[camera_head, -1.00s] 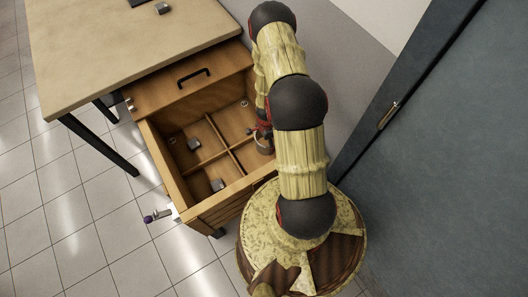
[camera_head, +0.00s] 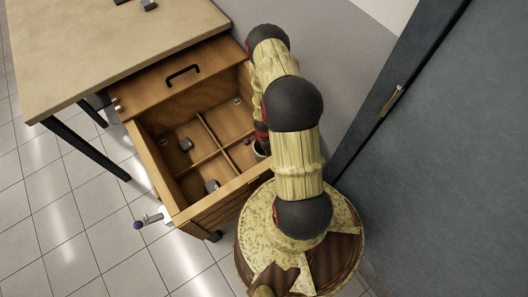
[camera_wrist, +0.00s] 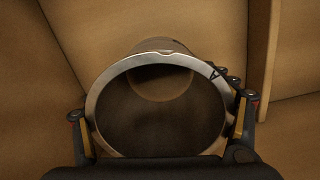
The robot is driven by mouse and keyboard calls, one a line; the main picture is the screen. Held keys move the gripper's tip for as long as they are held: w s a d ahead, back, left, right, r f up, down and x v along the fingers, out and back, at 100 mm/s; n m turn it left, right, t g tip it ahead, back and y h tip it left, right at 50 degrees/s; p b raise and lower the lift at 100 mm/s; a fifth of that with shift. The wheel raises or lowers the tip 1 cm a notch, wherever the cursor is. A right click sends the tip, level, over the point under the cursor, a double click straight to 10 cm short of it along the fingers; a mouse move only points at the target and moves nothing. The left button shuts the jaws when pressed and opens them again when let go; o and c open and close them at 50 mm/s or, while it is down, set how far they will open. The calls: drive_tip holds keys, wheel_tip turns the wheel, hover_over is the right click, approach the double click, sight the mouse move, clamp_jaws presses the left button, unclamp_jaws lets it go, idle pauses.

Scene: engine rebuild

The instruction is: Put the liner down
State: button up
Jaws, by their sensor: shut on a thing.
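The liner is a grey metal cylinder with a bright round rim (camera_wrist: 160,60), seen almost end-on in the wrist view. My gripper (camera_wrist: 161,108) is shut on it, one finger at each side of the rim. In the head view the liner (camera_head: 262,151) is small and partly hidden by my arm. It is at the near right compartment of the open wooden box (camera_head: 152,165). In the wrist view, tan wooden surfaces lie around and beyond the liner. I cannot tell whether the liner touches the floor of the compartment.
Wooden dividers (camera_head: 212,130) split the box into compartments. Small grey parts (camera_head: 185,145) (camera_head: 212,186) lie in the left ones. A wooden table (camera_head: 110,50) stands at the upper left. A purple-tipped lever (camera_head: 138,225) sticks out at the box's near left. A dark blue cabinet (camera_head: 450,170) is at the right.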

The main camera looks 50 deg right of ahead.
drive_tip(key=shift+f, duration=0.25)
drive_tip(key=shift+f, duration=0.15)
drive_tip(key=o, duration=1.9)
drive_tip(key=shift+o, duration=0.7)
